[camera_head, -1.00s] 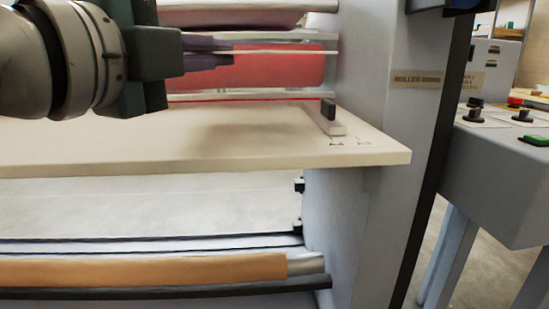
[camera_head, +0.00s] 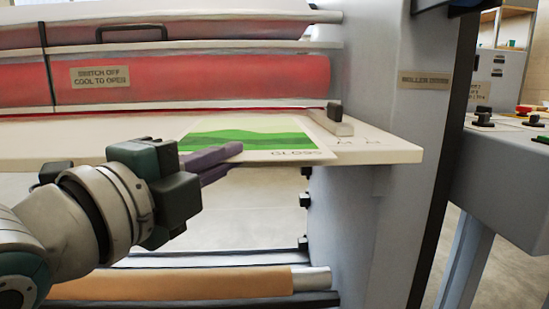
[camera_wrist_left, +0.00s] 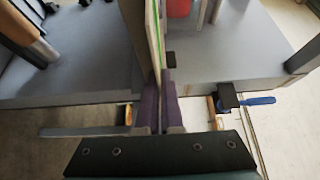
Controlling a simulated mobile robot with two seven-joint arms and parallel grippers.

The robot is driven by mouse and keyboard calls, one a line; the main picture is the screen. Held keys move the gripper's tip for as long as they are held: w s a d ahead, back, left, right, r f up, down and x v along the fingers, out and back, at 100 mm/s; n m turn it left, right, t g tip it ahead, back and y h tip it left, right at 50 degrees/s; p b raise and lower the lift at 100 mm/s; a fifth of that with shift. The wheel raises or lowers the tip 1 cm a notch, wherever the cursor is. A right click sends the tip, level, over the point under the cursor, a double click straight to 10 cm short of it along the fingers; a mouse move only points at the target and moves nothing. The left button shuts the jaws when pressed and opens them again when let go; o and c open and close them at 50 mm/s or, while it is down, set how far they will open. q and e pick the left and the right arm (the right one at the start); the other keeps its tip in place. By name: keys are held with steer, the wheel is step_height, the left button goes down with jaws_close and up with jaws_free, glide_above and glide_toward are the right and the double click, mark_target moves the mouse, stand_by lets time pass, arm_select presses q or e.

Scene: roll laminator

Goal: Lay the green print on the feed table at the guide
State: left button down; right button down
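The green print (camera_head: 250,135), with "GLOSS" on its front margin, lies flat or nearly flat over the right end of the cream feed table (camera_head: 60,142). Its right edge is close beside the guide (camera_head: 341,123), a small block with a dark end; I cannot tell whether they touch. My left gripper (camera_head: 232,160) is at the print's front left edge, its purple fingers closed on that edge. In the left wrist view the fingers (camera_wrist_left: 159,85) are nearly together, with the print (camera_wrist_left: 159,38) thin and edge-on between them. My right gripper is out of view.
The red roller (camera_head: 200,80) is behind a cover labelled "SWITCH OFF COOL TO OPEN", just behind the table. A grey side panel (camera_head: 375,100) bounds the table on the right. An orange-brown roll (camera_head: 170,284) is below. A control box (camera_head: 515,165) stands farther right.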

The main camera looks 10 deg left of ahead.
arm_select(q)
steer(key=shift+f, duration=0.1)
steer(key=c, duration=1.1)
jaws_free()
steer(key=shift+s, duration=0.2)
steer(key=v, duration=1.1)
steer(key=s+a+f+n+g+y, duration=0.1)
steer(key=s+f+n+g+y, duration=0.15)
steer(key=f+n, duration=0.25)
steer(key=s+a+f+n+g+y, duration=0.1)
steer(key=a+f+n+g+y, duration=0.15)
steer(key=f+n, duration=0.3)
steer(key=s+f+n+g, duration=0.2)
steer(key=s+n+g, duration=0.1)
steer(key=s+f+n+g, duration=0.2)
steer(key=s+f+g, duration=0.1)
steer(key=s, duration=0.1)
steer(key=s+d+f+n+g, duration=0.1)
steer(key=s+f+n+g, duration=0.1)
steer(key=s+f+n, duration=0.1)
steer(key=shift+s+d+n+g, duration=0.1)
steer(key=shift+s+n+g, duration=0.3)
steer(key=shift+s, duration=0.35)
